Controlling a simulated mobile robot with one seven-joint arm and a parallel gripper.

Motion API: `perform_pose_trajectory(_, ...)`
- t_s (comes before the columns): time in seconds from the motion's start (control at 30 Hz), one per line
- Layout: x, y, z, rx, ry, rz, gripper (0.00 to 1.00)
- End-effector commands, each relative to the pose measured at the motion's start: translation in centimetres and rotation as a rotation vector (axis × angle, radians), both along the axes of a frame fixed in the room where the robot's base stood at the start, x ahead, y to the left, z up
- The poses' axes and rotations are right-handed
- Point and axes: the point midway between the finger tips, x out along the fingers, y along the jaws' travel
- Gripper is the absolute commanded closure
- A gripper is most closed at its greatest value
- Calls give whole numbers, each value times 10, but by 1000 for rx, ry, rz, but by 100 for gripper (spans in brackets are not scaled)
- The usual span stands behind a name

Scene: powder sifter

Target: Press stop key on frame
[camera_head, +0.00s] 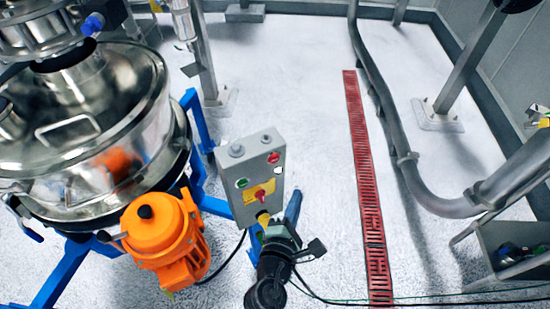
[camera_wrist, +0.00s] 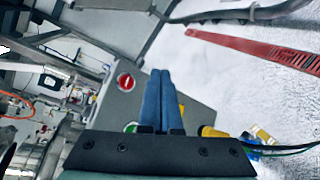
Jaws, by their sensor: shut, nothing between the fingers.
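The stop key is a red round button (camera_head: 273,158) at the upper right of the face of a grey control box (camera_head: 247,150). It also shows in the wrist view (camera_wrist: 126,82), just left of my fingers. A green button (camera_head: 241,183) and a red rotary switch (camera_head: 262,196) on a yellow plate are lower on the face. In the wrist view my gripper (camera_wrist: 161,74) is shut and empty, its blue fingers lying across the view of the box face and partly hiding the green button and yellow plate. I cannot tell any contact with the box.
A steel sifter (camera_head: 85,120) with an orange motor (camera_head: 163,238) stands left of the box on a blue frame. A red floor grate (camera_head: 365,185) and a grey pipe (camera_head: 400,150) run to the right. Yellow connectors and cables hang below the box.

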Motion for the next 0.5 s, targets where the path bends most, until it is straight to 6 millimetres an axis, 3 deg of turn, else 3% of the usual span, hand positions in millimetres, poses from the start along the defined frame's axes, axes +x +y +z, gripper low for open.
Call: perform_pose_trajectory(0.5,57,36,-1,1,-1,2,100)
